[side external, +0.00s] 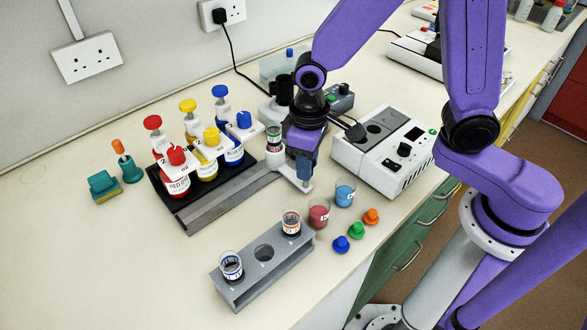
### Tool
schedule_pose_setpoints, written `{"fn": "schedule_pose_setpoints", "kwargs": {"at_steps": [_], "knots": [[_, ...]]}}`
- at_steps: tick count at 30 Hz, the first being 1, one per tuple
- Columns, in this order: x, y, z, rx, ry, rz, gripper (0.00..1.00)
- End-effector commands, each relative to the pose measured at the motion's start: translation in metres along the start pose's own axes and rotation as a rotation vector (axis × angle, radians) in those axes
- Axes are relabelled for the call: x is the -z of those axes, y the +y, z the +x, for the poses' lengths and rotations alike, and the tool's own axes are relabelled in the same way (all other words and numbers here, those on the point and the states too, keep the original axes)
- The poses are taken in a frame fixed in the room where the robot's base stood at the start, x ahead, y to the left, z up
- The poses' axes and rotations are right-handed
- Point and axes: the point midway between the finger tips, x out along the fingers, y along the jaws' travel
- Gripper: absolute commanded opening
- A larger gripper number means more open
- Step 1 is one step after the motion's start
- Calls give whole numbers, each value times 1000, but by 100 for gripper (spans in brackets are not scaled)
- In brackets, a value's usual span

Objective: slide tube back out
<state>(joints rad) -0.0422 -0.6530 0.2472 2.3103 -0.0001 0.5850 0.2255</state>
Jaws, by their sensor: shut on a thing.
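A clear tube (274,132) with dark red contents stands upright at a small white holder (275,158), beside the right end of the bottle stand. My gripper (285,148) reaches in from the right and is shut on this tube. The hand hides the tube's right side, and the fingertips are hard to make out. A grey rack (243,285) in front holds one blue-marked tube (231,266) and one orange-marked tube (291,223). The middle hole between them is empty.
Red, yellow and blue dispenser bottles (205,165) stand close left of the tube. A white instrument (385,150) is on the right. Two small beakers (319,213) and several coloured caps (356,230) lie in front. The bench's front left is clear.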

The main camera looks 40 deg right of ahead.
Motion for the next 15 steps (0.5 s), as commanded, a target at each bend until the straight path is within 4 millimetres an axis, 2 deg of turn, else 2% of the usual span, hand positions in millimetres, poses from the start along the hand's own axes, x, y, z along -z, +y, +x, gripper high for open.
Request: {"fn": "schedule_pose_setpoints", "kwargs": {"at_steps": [6, 15], "knots": [[-4, 9, -1, 0, 2, 1, 0], [-5, 13, -1, -2, 0, 3, 0]]}}
